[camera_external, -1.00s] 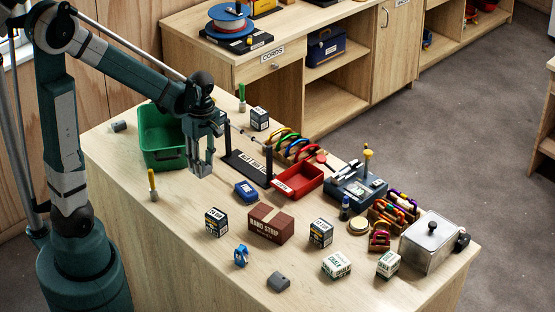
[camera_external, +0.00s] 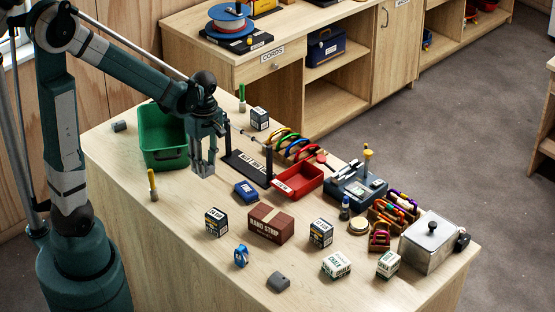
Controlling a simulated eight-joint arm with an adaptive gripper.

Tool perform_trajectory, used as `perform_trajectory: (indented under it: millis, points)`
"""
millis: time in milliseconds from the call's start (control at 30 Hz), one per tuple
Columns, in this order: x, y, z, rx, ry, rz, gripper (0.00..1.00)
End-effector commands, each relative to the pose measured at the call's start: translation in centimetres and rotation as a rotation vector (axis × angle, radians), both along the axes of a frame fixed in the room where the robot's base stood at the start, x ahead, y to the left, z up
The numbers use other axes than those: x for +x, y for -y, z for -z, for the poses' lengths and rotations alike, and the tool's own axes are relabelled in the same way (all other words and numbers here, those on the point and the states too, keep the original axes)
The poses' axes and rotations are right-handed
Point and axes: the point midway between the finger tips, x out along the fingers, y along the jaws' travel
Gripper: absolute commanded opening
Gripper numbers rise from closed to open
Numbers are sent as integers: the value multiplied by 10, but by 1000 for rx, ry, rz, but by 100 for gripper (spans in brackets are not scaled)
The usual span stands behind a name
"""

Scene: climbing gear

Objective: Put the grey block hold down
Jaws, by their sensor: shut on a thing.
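My gripper (camera_external: 203,170) points down above the table, just right of the green bin. Its fingers are shut on a small grey thing, taken as the grey block hold, which is mostly hidden between them and hard to tell from the grey fingers. The gripper looks clear of the table, but its exact height cannot be told. Another grey piece (camera_external: 279,281) lies on the table near the front edge, and a small grey piece (camera_external: 119,126) lies at the back left.
The green bin (camera_external: 160,158) stands left of my gripper and a black rack (camera_external: 245,168) stands to its right. A blue box (camera_external: 246,191) and a yellow-topped stick (camera_external: 153,186) are nearby. The wooden table (camera_external: 180,225) is bare in front of my gripper.

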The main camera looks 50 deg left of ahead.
Motion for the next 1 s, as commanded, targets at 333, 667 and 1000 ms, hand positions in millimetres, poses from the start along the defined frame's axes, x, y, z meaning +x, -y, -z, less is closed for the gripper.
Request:
perform_trajectory:
  millis: [333, 667, 1000]
  points:
    - [18, 50, -17, 0, 1, 0, 14]
    - [34, 117, -36, 0, 2, -4, 14]
    - [41, 190, -54, -1, 2, -8, 14]
